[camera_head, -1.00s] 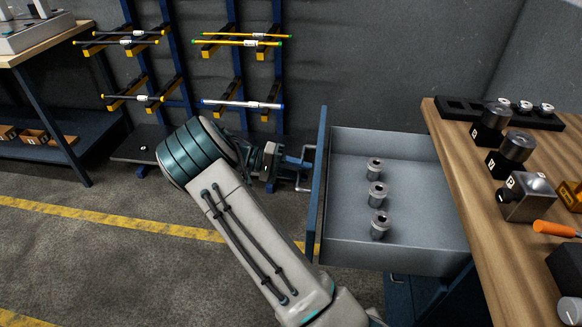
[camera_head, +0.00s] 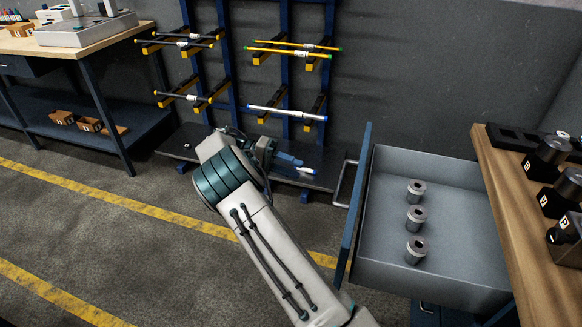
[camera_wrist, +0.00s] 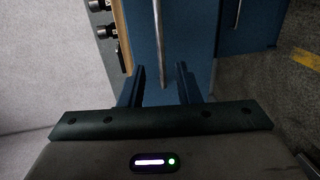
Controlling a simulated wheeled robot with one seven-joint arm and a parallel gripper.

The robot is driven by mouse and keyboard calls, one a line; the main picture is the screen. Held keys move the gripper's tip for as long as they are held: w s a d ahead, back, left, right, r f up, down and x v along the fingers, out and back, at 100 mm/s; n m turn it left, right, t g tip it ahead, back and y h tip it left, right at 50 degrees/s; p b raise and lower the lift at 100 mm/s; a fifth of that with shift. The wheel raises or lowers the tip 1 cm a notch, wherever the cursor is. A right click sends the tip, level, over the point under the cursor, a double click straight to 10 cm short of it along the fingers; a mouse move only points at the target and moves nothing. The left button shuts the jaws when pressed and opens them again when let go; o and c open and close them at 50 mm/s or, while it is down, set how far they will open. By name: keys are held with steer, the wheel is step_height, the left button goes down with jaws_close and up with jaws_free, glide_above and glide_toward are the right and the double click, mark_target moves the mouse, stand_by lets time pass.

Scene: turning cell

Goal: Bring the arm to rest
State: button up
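My gripper (camera_head: 298,168) is left of the pulled-out drawer, in front of the rod rack's base. In the wrist view its two dark blue fingers (camera_wrist: 159,86) stand apart with nothing between them. A metal bar handle (camera_wrist: 160,45) on a blue front shows beyond the fingertips. In the head view the drawer's handle (camera_head: 345,184) is right of my gripper, with a gap between them. The grey drawer (camera_head: 384,262) is open and holds three metal collars (camera_head: 414,219) in a row. My arm (camera_head: 262,235) reaches forward from the bottom of the picture, bent at the wrist.
A wooden bench (camera_head: 506,220) with dark blocks and metal parts stands right of the drawer. A rack (camera_head: 287,75) holding coloured rods is behind my gripper. A workbench (camera_head: 95,40) stands at the left back. Floor with yellow lines (camera_head: 120,205) is clear at the left.

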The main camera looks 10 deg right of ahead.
stand_by(0.4)
steer(key=s+d+r+n+t+y+p, duration=0.2)
steer(key=s+d+r+y+p, duration=0.3)
steer(key=s+d+r+y, duration=0.45)
steer(key=s+a+r+n+t+y+p, duration=0.1)
steer(key=s+a+r+t+p, duration=0.1)
steer(key=s, duration=0.4)
steer(key=s+a+r+n+t+y+p, duration=0.1)
steer(key=s+a+r+t+y+p, duration=0.1)
steer(key=s, duration=0.5)
steer(key=s+a+r+n+t+y+p, duration=0.1)
steer(key=s+a+r+t+p, duration=0.1)
steer(key=s+r, duration=0.4)
steer(key=shift+s+t, duration=0.75)
steer(key=shift+t, duration=0.15)
steer(key=shift+d+r, duration=0.1)
